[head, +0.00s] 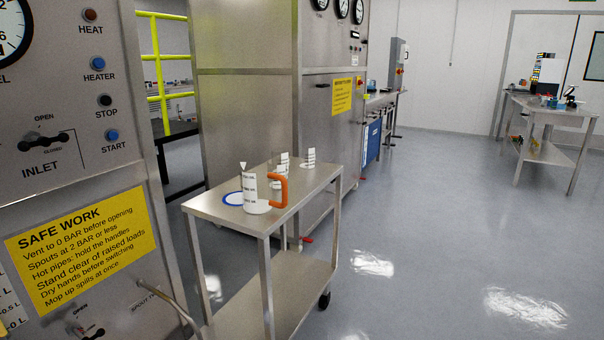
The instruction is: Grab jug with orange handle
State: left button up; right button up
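The jug (255,193) is white with dark markings and stands upright on the top shelf of a metal trolley (213,208). Its orange handle (282,189) points to the right. The jug stands close beside a blue-rimmed white disc (231,199); I cannot tell whether it overlaps the disc. Neither of my grippers is in view.
White labelled items (309,158) stand behind the jug on the trolley. A control panel (75,120) with a safety sign fills the left. A tall steel cabinet (250,90) stands behind the trolley. The floor (430,230) to the right is clear, up to a far workbench (545,112).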

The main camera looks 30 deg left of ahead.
aim_at(255, 177)
jog(key=i, duration=2.55)
jog(key=i+u, duration=0.15)
jog(key=u, duration=0.35)
jog(key=i+l+u, duration=0.1)
jog(key=u, duration=0.35)
jog(key=i+l+u, duration=0.15)
jog(key=u, duration=0.35)
jog(key=i+l+u, duration=0.2)
jog(key=u, duration=0.3)
